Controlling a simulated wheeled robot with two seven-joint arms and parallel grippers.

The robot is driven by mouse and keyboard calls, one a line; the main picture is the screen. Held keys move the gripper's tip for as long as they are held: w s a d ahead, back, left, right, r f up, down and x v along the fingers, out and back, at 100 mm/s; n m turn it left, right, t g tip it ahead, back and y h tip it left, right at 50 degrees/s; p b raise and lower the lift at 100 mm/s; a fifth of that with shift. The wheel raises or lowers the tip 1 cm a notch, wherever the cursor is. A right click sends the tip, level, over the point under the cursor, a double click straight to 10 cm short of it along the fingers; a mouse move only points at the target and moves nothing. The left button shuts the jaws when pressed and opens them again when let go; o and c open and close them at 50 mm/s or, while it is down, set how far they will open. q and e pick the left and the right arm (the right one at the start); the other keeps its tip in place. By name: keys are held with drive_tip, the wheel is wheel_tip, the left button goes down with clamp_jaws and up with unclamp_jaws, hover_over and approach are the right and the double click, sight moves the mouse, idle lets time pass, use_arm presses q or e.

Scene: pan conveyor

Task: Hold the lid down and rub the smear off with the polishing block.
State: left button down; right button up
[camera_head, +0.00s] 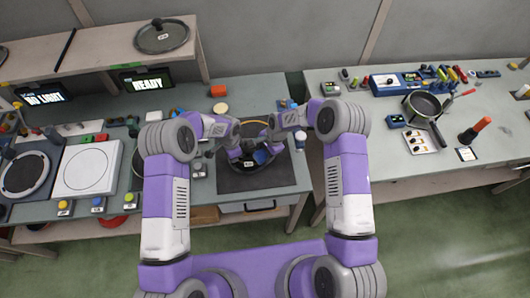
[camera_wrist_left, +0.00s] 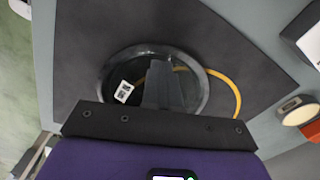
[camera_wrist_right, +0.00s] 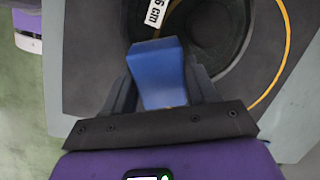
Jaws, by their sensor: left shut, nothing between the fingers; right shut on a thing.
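The round dark lid (camera_head: 262,181) lies on a dark mat (camera_head: 228,183) on the middle bench. In the left wrist view the lid (camera_wrist_left: 196,104) shows a dark rim and a small white printed label (camera_wrist_left: 123,92). My left gripper (camera_wrist_left: 162,66) is shut and empty, its fingers over the lid; I cannot tell whether they touch it. My right gripper (camera_wrist_right: 158,80) is shut on the blue polishing block (camera_wrist_right: 158,65), which also shows over the lid in the head view (camera_head: 262,157). Whether the block touches the lid is unclear. I cannot make out the smear.
A yellow-orange cable or ring (camera_wrist_left: 236,92) curves round the lid. A white printed strip (camera_wrist_right: 158,10) lies beyond the block. A white square plate (camera_head: 88,168) is at left. A second lid (camera_head: 162,36) lies on the shelf. A pan (camera_head: 424,104) stands on the right bench.

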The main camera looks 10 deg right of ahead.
drive_tip(key=shift+a+f, duration=0.1)
drive_tip(key=shift+f, duration=0.2)
drive_tip(key=shift+w, duration=0.15)
drive_tip(key=shift+w, duration=1.85)
drive_tip(key=shift+s+f, duration=0.2)
drive_tip(key=shift+s, duration=0.9)
drive_tip(key=shift+s+f, duration=0.15)
drive_tip(key=shift+s, duration=0.95)
drive_tip(key=shift+c, duration=0.4)
drive_tip(key=shift+r, duration=0.1)
drive_tip(key=v, duration=0.5)
drive_tip(key=shift+w+a, duration=0.1)
drive_tip(key=shift+w, duration=0.1)
drive_tip(key=shift+r, duration=0.55)
